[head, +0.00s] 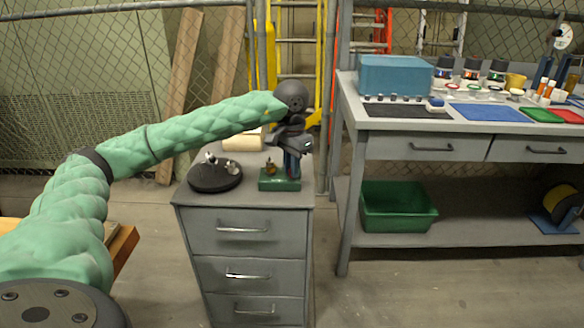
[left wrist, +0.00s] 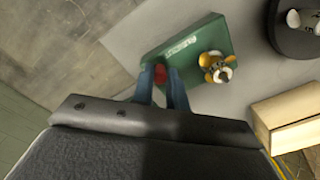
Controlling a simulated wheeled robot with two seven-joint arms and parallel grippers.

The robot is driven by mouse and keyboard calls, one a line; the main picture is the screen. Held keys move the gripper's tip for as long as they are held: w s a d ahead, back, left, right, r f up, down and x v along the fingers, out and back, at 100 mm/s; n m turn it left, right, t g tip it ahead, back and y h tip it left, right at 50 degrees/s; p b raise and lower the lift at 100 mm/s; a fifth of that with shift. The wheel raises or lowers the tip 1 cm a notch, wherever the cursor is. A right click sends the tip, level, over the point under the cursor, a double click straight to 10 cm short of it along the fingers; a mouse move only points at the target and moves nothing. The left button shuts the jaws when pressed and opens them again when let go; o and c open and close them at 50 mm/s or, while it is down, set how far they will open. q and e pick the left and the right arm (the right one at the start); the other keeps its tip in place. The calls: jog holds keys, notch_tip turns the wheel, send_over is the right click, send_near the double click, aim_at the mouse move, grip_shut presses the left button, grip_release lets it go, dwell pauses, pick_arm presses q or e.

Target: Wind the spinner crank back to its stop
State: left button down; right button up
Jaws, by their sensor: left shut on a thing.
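A small green box-shaped base (head: 279,184) sits on the grey drawer cabinet, with a brass-coloured fitting (head: 270,168) on it. My left gripper (head: 291,172) points down over the right part of this base. In the left wrist view its two blue fingers are shut on a small red knob (left wrist: 160,74) at the edge of the green base (left wrist: 157,54). I take the knob to be the crank's handle; the crank arm is hidden by the fingers. The brass-and-white spinner piece (left wrist: 217,66) is apart from the fingers. My right gripper is out of view.
A round black base (head: 214,178) with small metal parts stands left of the green base. A cream block (head: 242,142) lies behind. The grey cabinet top (head: 238,198) is small. A workbench (head: 348,105) with a blue bin (head: 395,75) stands to the right.

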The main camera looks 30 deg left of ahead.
pick_arm(q)
jog(key=shift+r, duration=0.1)
jog(key=shift+a, duration=0.1)
jog(key=c, duration=1.4)
grip_release()
